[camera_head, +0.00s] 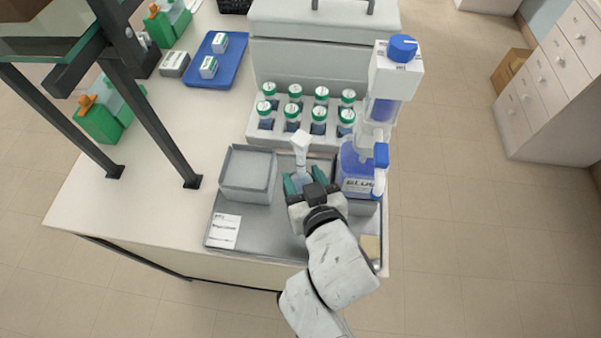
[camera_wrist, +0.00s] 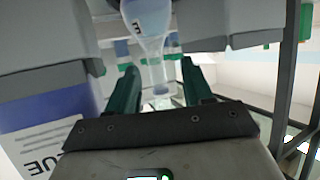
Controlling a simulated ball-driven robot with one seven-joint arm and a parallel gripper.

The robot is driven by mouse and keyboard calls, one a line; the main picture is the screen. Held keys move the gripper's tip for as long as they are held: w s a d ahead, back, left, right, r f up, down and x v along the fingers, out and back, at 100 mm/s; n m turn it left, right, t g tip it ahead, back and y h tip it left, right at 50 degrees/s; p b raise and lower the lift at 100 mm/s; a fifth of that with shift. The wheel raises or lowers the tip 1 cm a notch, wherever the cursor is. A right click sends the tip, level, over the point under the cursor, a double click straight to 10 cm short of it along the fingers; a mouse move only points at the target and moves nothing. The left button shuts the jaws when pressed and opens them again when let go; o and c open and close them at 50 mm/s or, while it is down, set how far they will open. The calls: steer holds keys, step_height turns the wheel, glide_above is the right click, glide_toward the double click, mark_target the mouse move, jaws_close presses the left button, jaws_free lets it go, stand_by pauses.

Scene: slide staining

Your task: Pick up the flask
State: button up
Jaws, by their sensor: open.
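The flask (camera_head: 300,146) is a pale, translucent vessel with a narrow part and a wider end. It stands on the grey tray (camera_head: 262,225), just beyond my gripper (camera_head: 303,179). In the wrist view, the flask (camera_wrist: 149,18) has a rounded bluish body at the top, and its narrow part reaches down between my fingers. My gripper (camera_wrist: 159,68) is open there, with one green finger on each side of the narrow part and small gaps visible. In the head view, the gripper partly hides the flask's near end.
A grey open box (camera_head: 247,182) is on the left. A rack of green-capped vials (camera_head: 264,125) stands behind. Dark frame posts (camera_head: 150,118) rise further left.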

mark_target(302, 171)
steer(key=shift+w+a, duration=0.1)
steer(key=shift+w, duration=0.35)
steer(key=shift+p+x, duration=0.65)
steer(key=shift+x, duration=1.45)
steer(key=shift+w+r, duration=0.1)
steer(key=shift+r, duration=0.05)
steer(key=shift+c, duration=0.5)
steer(key=c, duration=0.7)
steer(key=shift+r, duration=0.1)
